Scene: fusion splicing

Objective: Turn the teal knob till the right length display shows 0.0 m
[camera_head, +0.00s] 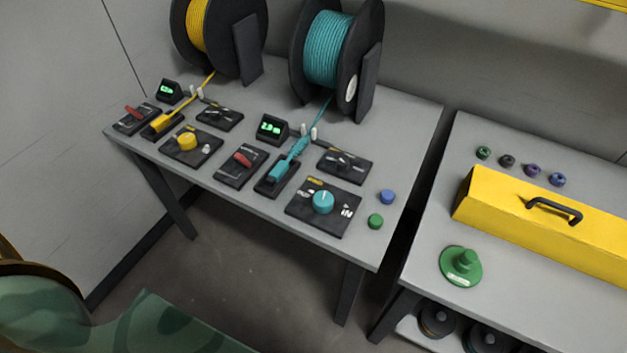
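The teal knob (322,201) sits on a black base plate (336,226) near the front right of the grey table, with white "IN" lettering on its right. A small black display (271,128) with green digits stands behind it to the left; it seems to read about 2.0 or 3.0, too small to tell. A second green display (168,90) stands at the far left of the table, its digits unreadable. Neither of my grippers shows. Nothing touches the teal knob.
Yellow (197,25) and teal (328,48) cable reels stand at the back. A yellow knob (186,141), red levers (243,159) and switch plates surround the cables. Blue (387,197) and green (376,221) caps lie right of the teal knob. A second table holds a yellow toolbox (535,221).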

